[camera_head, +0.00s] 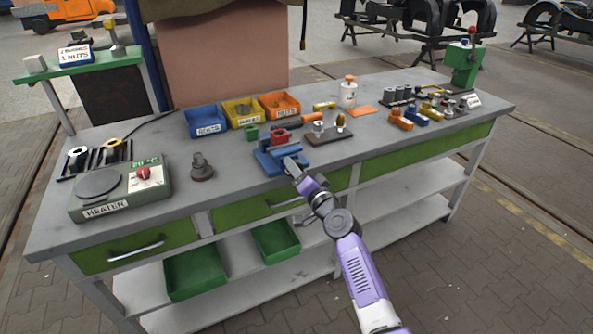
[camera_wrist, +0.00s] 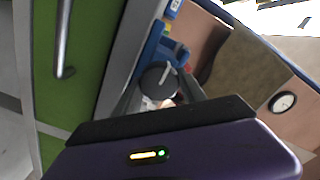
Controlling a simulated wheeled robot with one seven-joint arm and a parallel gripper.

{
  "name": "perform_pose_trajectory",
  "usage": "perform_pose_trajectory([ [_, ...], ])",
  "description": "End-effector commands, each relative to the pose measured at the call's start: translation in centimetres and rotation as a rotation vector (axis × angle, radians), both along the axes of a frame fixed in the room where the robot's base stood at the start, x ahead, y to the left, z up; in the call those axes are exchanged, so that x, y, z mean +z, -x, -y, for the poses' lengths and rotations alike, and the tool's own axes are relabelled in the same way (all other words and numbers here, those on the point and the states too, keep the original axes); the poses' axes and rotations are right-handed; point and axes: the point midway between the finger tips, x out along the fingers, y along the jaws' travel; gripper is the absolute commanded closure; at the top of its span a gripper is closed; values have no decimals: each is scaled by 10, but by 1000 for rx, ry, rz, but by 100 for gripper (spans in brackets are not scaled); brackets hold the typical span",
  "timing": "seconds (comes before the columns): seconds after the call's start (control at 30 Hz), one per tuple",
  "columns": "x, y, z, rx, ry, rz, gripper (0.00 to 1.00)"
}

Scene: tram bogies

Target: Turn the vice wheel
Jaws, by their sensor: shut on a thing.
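The blue vice (camera_head: 268,160) sits at the front edge of the workbench, with red parts on top. It also shows in the wrist view (camera_wrist: 153,46). The vice wheel (camera_wrist: 156,80) is a dark grey round disc with a lighter bar across it, between my two fingers. My gripper (camera_head: 293,166) reaches the front of the vice from the lower right and is shut on the wheel. In the head view the gripper and wrist hide most of the wheel. The exact finger contact is hard to see.
The grey heater box (camera_head: 120,191) and a dark round stand (camera_head: 202,168) are to the left. A blue bin (camera_head: 205,121), a yellow bin and an orange bin stand behind the vice. A green drawer (camera_head: 280,199) with a handle is just below the bench edge.

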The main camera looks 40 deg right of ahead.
Motion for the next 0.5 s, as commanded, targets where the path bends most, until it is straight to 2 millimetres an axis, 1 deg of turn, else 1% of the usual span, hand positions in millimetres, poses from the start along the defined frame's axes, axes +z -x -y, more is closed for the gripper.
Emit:
perform_pose_trajectory([
  [0.2,-1,1,0,0,-110,30,93],
  [0.5,-2,1,1,-1,-174,49,93],
])
